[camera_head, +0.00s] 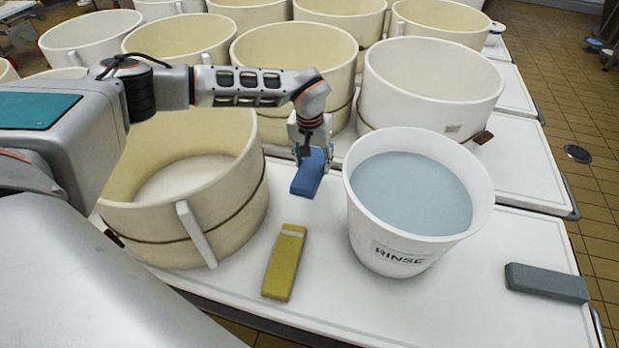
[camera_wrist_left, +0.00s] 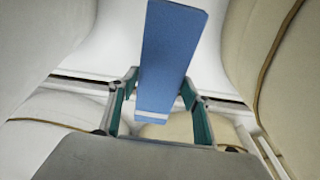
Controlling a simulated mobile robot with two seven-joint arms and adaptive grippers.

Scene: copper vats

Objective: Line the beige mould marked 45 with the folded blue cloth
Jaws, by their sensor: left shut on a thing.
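The folded blue cloth (camera_head: 307,178) is a flat, narrow blue block in the gap between the front beige mould and the rinse bucket. My left gripper (camera_head: 309,150) is shut on its far end. The left wrist view shows the cloth (camera_wrist_left: 170,55), with a pale stripe, between the fingers of my left gripper (camera_wrist_left: 160,105). I cannot tell whether the cloth touches the table. A large beige mould (camera_head: 235,185) with a brown band stands at the front left; its inside shows only a pale floor. I can read no 45 on any mould. My right gripper is out of view.
A white bucket (camera_head: 390,245) marked RINSE, full of bluish liquid, stands right of the cloth. A yellow block (camera_head: 284,265) and a grey-blue block (camera_head: 546,283) lie on the white table (camera_head: 480,290). Several beige and white moulds, including a white one (camera_head: 430,100), crowd the back.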

